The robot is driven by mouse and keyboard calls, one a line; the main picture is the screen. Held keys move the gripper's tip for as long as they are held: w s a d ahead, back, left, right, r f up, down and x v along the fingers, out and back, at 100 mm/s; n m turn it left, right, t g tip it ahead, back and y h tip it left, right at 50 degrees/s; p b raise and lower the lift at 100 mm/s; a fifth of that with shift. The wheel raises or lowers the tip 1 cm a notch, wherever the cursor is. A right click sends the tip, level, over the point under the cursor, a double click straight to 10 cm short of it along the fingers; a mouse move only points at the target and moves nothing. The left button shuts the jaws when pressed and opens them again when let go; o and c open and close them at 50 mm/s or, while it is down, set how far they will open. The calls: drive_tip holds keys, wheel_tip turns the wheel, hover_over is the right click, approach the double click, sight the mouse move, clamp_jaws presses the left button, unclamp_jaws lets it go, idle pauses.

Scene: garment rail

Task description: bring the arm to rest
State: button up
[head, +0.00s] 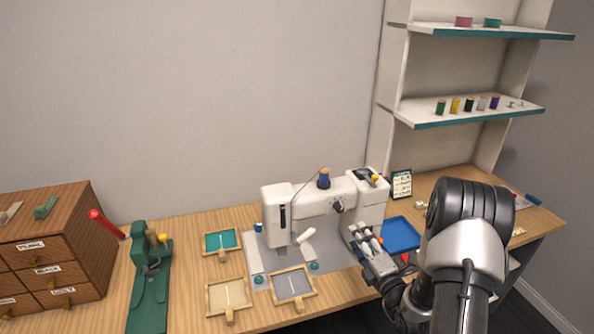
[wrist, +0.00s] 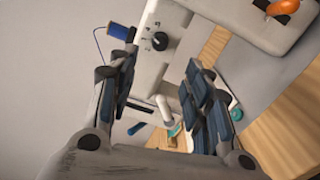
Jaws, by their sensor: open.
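My gripper (wrist: 160,100) is open, with nothing between its fingers in the wrist view. In the head view my gripper (head: 362,238) is at the right end of the white sewing machine (head: 335,212), in front of it. I cannot tell whether it touches the machine. My arm comes in from the lower right and hides part of the table. The sewing machine also shows in the wrist view (wrist: 165,22), behind and between the fingers, with a blue thread spool (wrist: 117,31) on it.
A blue tray (head: 402,234) lies right of the gripper. Several small framed trays (head: 222,243) lie left of and before the machine. A green device (head: 150,285) and a wooden drawer cabinet (head: 95,235) stand at left. Shelves with thread spools (head: 468,104) rise at right.

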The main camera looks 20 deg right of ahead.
drive_tip(key=s+a+r+n+g+y, duration=0.25)
drive_tip(key=a+r+n+y, duration=0.4)
drive_tip(key=a+n, duration=0.35)
drive_tip(key=s+a+r+n+g+y, duration=0.2)
drive_tip(key=a+r+n+g+y, duration=0.2)
drive_tip(key=a+r+n+y, duration=0.55)
drive_tip(key=s+a+n+g+h, duration=0.3)
drive_tip(key=s+a+n+g, duration=0.25)
drive_tip(key=s+a, duration=0.35)
drive_tip(key=s+a+n+g+h, duration=0.2)
drive_tip(key=s+n+g+h, duration=0.35)
drive_tip(key=s+n, duration=0.95)
drive_tip(key=s+d+r+n+t+h, duration=0.1)
drive_tip(key=s+d+n+t+h, duration=0.2)
drive_tip(key=d+n+h, duration=0.5)
drive_tip(key=d+n+t, duration=0.1)
drive_tip(key=d+n, duration=0.1)
drive_tip(key=n, duration=0.1)
drive_tip(key=shift+s+d+r+n, duration=0.2)
drive_tip(key=shift+d+r+n, duration=0.05)
drive_tip(key=shift+r+n, duration=0.1)
